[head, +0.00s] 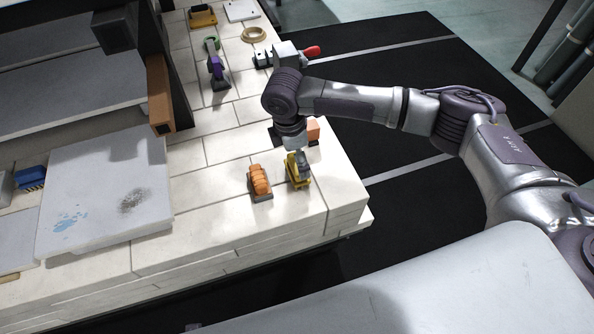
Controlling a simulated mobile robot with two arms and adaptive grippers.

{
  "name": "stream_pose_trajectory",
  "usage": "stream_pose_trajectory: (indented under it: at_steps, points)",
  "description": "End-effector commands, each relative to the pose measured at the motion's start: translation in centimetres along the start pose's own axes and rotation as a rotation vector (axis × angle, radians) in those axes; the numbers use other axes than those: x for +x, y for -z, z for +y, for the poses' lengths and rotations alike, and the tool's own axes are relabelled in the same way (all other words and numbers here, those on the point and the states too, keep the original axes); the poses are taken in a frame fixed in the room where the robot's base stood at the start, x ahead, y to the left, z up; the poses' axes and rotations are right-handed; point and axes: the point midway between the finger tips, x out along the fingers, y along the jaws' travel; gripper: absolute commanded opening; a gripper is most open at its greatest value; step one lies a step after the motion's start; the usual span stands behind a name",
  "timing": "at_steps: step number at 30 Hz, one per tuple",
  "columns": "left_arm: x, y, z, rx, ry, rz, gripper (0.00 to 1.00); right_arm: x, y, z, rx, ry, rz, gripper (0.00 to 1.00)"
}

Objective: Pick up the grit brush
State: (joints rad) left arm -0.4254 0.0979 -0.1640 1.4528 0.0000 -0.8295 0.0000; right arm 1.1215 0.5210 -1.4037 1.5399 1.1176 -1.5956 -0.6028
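My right arm comes in from the right, and its gripper (298,160) points down at a small yellow item (299,181) near the corner of the pale brick deck. The gripper hides part of this item, and I cannot tell whether the fingers are closed on it. An orange ribbed item on a dark base (260,181) stands just left of the gripper, apart from it. A blue item that looks bristled (30,178) lies at the far left. I cannot tell for sure which of these is the grit brush. My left gripper is not in view.
A pale slab (105,190) with blue and dark smudges lies at left. A salmon block (313,130) sits behind the gripper. A purple-handled item (215,65), a tan ring (254,34) and a red-handled tool (311,51) are farther back. The deck's edge drops to dark floor.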

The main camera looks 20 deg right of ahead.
Motion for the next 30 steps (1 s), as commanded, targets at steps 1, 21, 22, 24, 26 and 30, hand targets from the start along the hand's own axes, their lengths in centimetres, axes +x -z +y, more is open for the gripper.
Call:
stream_pose_trajectory:
  at_steps: [1,21,22,24,26,30]
  points:
    - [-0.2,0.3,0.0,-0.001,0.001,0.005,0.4,0.6,0.1,-0.1,-0.001,0.001,-0.001,1.0]
    - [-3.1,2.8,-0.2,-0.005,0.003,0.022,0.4,5.0,0.3,-0.1,0.0,-0.001,0.0,0.88]
    - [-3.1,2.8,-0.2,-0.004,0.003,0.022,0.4,5.0,0.3,-0.1,0.0,-0.001,0.0,0.83]
    - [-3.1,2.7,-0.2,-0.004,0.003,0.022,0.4,5.0,0.3,-0.1,0.0,-0.001,0.0,0.72]
    - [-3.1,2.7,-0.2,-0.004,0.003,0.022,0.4,5.0,0.3,-0.1,0.0,-0.001,0.0,0.62]
    - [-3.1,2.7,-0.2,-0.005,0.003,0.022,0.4,5.0,0.3,-0.1,0.0,-0.001,0.0,0.55]
